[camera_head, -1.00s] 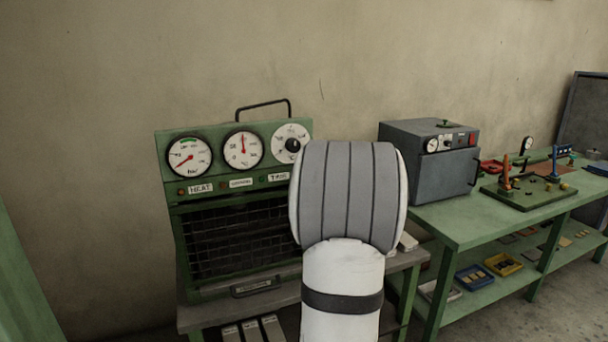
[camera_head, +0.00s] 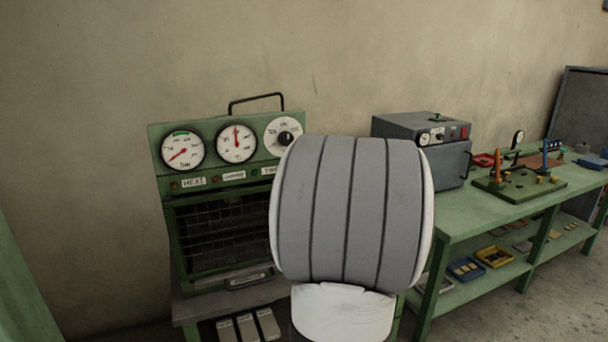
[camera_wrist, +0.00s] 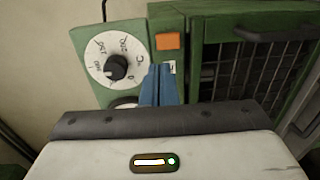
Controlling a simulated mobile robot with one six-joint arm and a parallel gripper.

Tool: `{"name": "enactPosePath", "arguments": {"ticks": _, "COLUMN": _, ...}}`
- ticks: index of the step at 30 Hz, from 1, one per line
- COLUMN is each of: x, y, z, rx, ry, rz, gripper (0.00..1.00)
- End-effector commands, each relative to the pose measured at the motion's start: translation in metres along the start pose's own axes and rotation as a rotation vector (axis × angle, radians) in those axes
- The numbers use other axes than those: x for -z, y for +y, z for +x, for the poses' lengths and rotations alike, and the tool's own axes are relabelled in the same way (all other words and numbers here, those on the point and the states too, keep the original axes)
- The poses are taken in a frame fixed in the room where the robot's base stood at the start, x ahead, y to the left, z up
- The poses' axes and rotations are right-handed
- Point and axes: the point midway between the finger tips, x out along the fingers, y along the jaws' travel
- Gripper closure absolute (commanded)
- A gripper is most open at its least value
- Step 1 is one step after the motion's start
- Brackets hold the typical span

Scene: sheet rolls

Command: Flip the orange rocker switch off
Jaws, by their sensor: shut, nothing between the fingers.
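The orange rocker switch (camera_wrist: 168,41) sits on a green panel (camera_wrist: 175,22) in the wrist view, right of a white dial with a black knob (camera_wrist: 116,67). My gripper (camera_wrist: 160,70) shows there as two blue fingers, shut together and empty. Its tips appear just below the switch in the picture, with a small gap between; I cannot tell the depth to the panel. In the head view my arm covers the right part of the green machine (camera_head: 205,131), and neither the orange switch nor my fingers can be seen.
The machine carries round gauges (camera_head: 182,152) and a dark mesh front (camera_head: 221,237). A black handle (camera_head: 255,99) rises on top. To the right, a grey box oven (camera_head: 408,134) stands on a green bench (camera_head: 482,210) with small tools.

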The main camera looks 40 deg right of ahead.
Motion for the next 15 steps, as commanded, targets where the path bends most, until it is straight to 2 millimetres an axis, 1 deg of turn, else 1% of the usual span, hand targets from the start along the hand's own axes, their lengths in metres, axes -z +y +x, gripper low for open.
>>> {"name": "enactPosePath", "arguments": {"ticks": 1, "x": -0.001, "y": -0.001, "z": -0.013, "rx": -0.001, "ry": -0.003, "rz": -0.001, "gripper": 1.00}}
{"name": "enactPosePath", "arguments": {"ticks": 6, "x": 0.000, "y": 0.001, "z": -0.043, "rx": 0.000, "ry": -0.003, "rz": -0.001, "gripper": 1.00}}
{"name": "enactPosePath", "arguments": {"ticks": 10, "x": 0.000, "y": 0.002, "z": -0.057, "rx": 0.001, "ry": -0.002, "rz": 0.000, "gripper": 1.00}}
{"name": "enactPosePath", "arguments": {"ticks": 15, "x": 0.000, "y": 0.002, "z": -0.062, "rx": 0.001, "ry": -0.001, "rz": 0.002, "gripper": 1.00}}
